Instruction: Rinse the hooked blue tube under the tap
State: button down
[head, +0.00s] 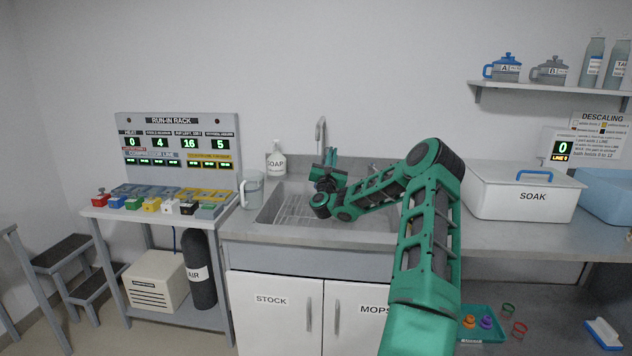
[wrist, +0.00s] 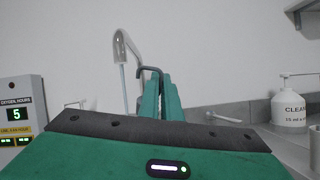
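In the head view the tap (head: 320,133) rises behind my gripper (head: 330,157).
The sink (head: 290,208) lies below my arm. A soap bottle (head: 276,160) and a clear jug (head: 251,190) stand at its left. A white SOAK box (head: 524,191) is on the counter to the right. The run-in rack (head: 180,145) is at far left.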

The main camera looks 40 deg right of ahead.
jog(key=shift+a, duration=0.1)
jog(key=shift+w+a, duration=0.15)
jog(key=shift+a, duration=0.3)
dwell(0.4)
jog(key=s+a, duration=0.2)
jog(key=s, duration=0.5)
jog(key=shift+s+a, duration=0.25)
jog(key=shift+a, duration=0.1)
dwell(1.3)
